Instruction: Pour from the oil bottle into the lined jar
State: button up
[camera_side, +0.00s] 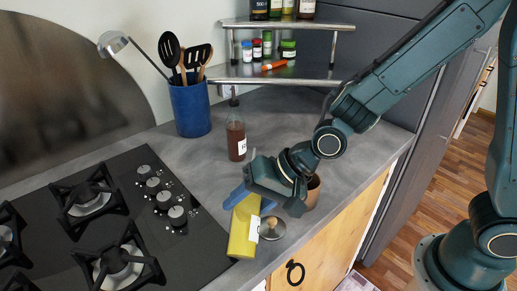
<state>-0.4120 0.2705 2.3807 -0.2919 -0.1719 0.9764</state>
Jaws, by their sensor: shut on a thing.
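My gripper (250,199) is shut on a yellow, box-shaped bottle (242,230) with a white label, which looks like the oil bottle. The bottle is near the counter's front edge, just right of the cooktop. Its upper part is hidden by my gripper, so I cannot tell its tilt or whether its base touches the counter. A brown, open-topped vessel (313,192), perhaps the jar, stands right of my gripper and is partly hidden by it. No line on it can be made out.
A round grey lid with a knob (272,228) is right beside the yellow bottle. A dark red bottle (236,139) stands behind my gripper. A blue utensil crock (190,110) and a metal shelf (275,74) are at the back. The black cooktop (125,215) lies left.

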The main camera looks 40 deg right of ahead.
jog(key=shift+s+a+f+g+y, duration=0.1)
jog(key=shift+a+f+g+y, duration=0.15)
jog(key=shift+f+y, duration=0.2)
dwell(1.2)
jog(key=shift+s+a+r+m+g+y, duration=0.1)
jog(key=shift+r+m+g+y, duration=0.4)
jog(key=shift+r, duration=0.5)
dwell(1.5)
jog(key=shift+r+m+g+y, duration=0.1)
jog(key=shift+m+g+y, duration=0.25)
jog(key=shift+y, duration=0.1)
dwell(3.4)
